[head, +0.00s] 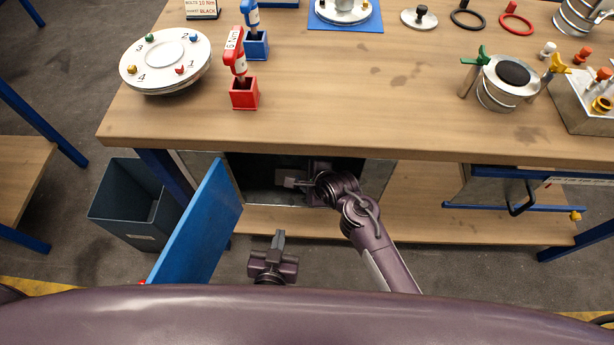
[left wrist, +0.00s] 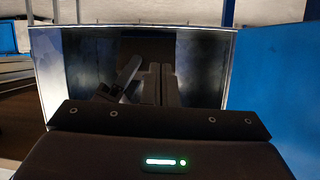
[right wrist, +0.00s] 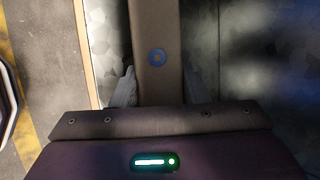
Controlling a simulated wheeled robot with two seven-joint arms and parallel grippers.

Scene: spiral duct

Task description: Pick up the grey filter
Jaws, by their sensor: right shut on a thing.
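The grey filter (right wrist: 157,30) shows in the right wrist view as a long grey-brown bar with a blue ring. It lies between the two fingers of my right gripper (right wrist: 158,88), which is shut on it. In the head view my right gripper (head: 293,182) is inside the open cabinet (head: 255,172) under the table; the filter is hard to make out there. My left gripper (head: 279,240) is in front of the cabinet, its fingers close together and empty. In the left wrist view its fingers (left wrist: 160,84) point into the cabinet (left wrist: 48,65).
The blue cabinet door (head: 200,232) stands open left of my left gripper. A dark bin (head: 130,205) is on the floor farther left. The wooden tabletop (head: 330,115) overhangs the cabinet. A lower shelf (head: 440,215) runs to the right.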

